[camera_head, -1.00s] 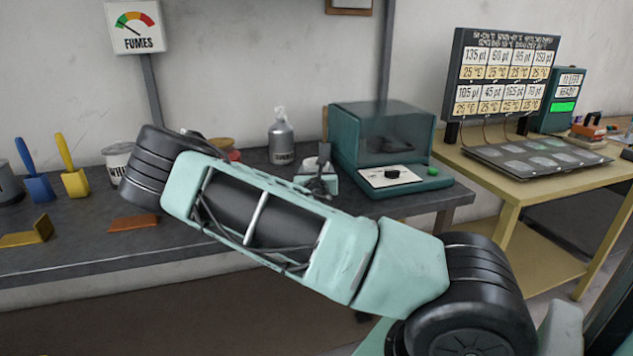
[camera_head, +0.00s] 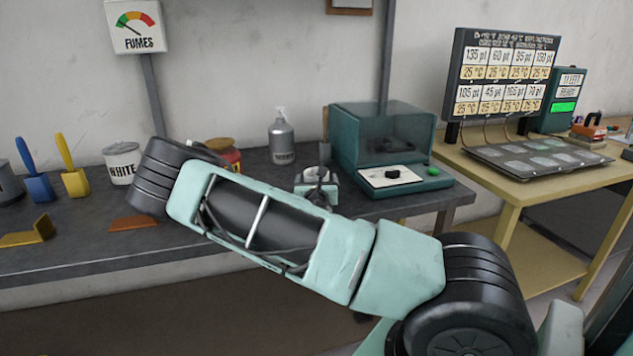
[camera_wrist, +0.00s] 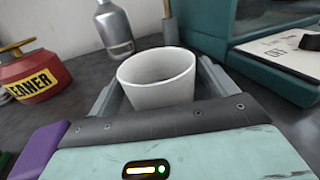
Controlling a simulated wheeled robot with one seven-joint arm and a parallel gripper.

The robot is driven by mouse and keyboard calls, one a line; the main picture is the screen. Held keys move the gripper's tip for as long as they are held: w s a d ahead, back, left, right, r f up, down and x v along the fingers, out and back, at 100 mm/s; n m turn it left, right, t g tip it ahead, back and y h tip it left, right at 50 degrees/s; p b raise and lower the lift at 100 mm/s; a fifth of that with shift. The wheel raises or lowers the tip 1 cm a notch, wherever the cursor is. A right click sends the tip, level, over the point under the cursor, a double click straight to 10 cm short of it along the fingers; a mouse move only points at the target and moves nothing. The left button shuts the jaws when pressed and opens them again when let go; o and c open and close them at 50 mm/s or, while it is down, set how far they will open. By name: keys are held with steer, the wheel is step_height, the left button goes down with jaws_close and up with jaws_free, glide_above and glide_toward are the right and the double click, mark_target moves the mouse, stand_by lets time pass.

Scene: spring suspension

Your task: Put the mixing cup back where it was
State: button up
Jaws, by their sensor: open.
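A plain white cup (camera_wrist: 158,82), which I take for the mixing cup, stands upright with its rim up in the wrist view. My gripper (camera_wrist: 160,75) is open, with one finger on each side of the cup. The cup's lower part is hidden behind the gripper body, so I cannot tell whether it touches the bench or the fingers. In the head view my gripper (camera_head: 318,190) is small, in front of the teal glass-fronted box, and the cup is not clear there.
The teal box (camera_head: 388,145) stands close right of my gripper. A grey bottle (camera_head: 282,140) stands behind, and a red cleaner tin (camera_wrist: 32,78) is to the left. A WHITE can (camera_head: 122,163) and yellow scoop (camera_head: 75,182) stand further left on the dark bench (camera_head: 60,255).

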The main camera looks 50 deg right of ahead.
steer(key=shift+s+a, duration=0.2)
steer(key=shift+a, duration=0.05)
steer(key=b+v, duration=0.2)
steer(key=v, duration=0.9)
steer(key=shift+s+a+r, duration=0.1)
steer(key=shift+s, duration=0.1)
